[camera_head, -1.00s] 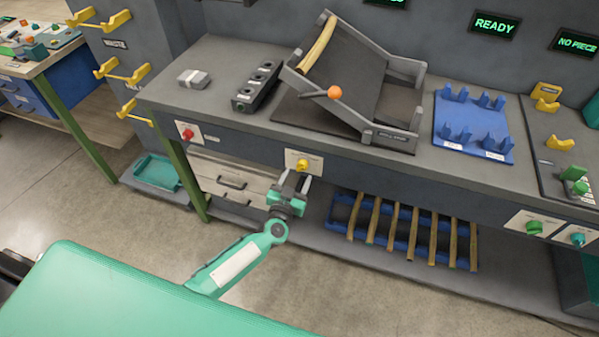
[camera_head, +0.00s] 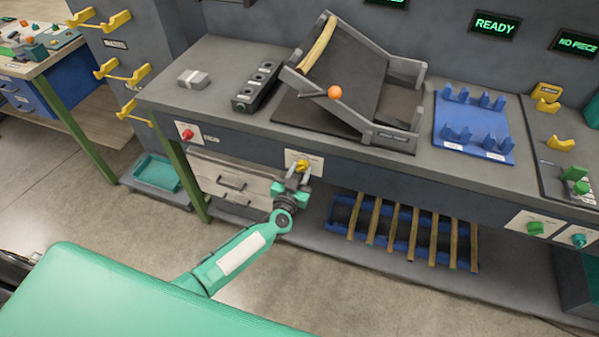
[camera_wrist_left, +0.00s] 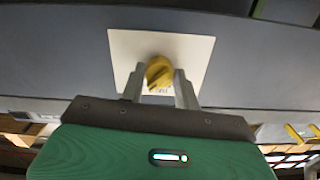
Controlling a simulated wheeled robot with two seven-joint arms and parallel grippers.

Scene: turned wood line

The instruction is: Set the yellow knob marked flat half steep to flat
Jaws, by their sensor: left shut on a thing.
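The yellow knob (camera_head: 302,166) sits on a pale label plate (camera_head: 291,157) on the front face of the workbench. In the left wrist view the knob (camera_wrist_left: 159,73) shows a dark slanting line across its face, in front of the white plate (camera_wrist_left: 197,48). Its lettering is mostly hidden or too small to read. My left gripper (camera_head: 297,177) is at the knob, its two fingers (camera_wrist_left: 159,88) on either side of it and shut on it. My right gripper is in neither view.
A red knob (camera_head: 187,134) is to the left on the same bench front. Green (camera_head: 534,228) and teal (camera_head: 577,239) knobs are at the right. A blue rack of wooden strips (camera_head: 413,236) lies below.

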